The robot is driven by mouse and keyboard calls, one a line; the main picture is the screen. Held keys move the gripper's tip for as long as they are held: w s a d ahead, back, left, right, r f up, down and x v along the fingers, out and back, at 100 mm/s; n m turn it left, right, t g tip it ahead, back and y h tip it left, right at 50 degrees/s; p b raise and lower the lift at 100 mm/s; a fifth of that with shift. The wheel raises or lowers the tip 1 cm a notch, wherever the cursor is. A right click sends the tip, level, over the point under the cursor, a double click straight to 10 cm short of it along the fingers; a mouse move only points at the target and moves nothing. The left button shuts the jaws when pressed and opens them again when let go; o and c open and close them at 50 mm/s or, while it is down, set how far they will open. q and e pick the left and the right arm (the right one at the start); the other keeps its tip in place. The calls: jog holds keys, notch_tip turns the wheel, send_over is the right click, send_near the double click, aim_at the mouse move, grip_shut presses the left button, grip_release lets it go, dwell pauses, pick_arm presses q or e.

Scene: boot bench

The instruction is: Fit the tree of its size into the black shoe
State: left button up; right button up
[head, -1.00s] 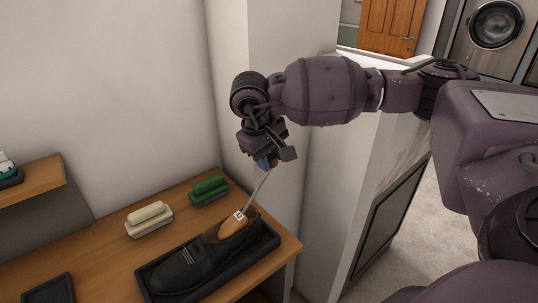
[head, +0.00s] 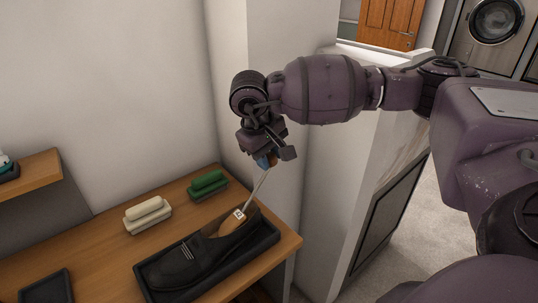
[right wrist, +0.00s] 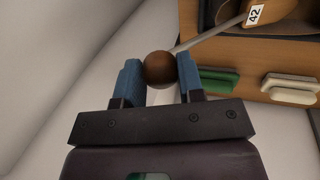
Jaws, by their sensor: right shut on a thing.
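The black shoe (head: 188,262) lies in a dark tray on the wooden bench, toe toward the lower left. The shoe tree (head: 231,225) has a light wooden body at the shoe's opening, partly inside it, and a thin metal rod slanting up to the right. Its tag reads 42 in the right wrist view (right wrist: 256,14). My right gripper (head: 266,160) is above the heel end, its blue fingers shut on the tree's brown round knob (right wrist: 159,70). The tree's front inside the shoe is hidden. My left gripper is not in view.
The dark tray (head: 262,248) sits near the bench's right end, beside a white wall corner. A cream brush (head: 147,213) and a green brush (head: 208,185) stand behind it. A small dark tray (head: 47,289) lies at the front left. A shelf (head: 35,172) is at left.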

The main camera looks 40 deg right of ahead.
jog(key=shift+f, duration=0.15)
jog(key=shift+f, duration=0.1)
jog(key=shift+a+f+y, duration=0.15)
jog(key=shift+f+y, duration=0.1)
jog(key=shift+y, duration=0.05)
jog(key=shift+f+b, duration=0.2)
jog(key=shift+b, duration=0.2)
jog(key=shift+a+f, duration=0.1)
jog(key=shift+a+f+y+b, duration=0.25)
jog(key=shift+f+y+b, duration=0.15)
jog(key=shift+f, duration=0.15)
dwell(0.3)
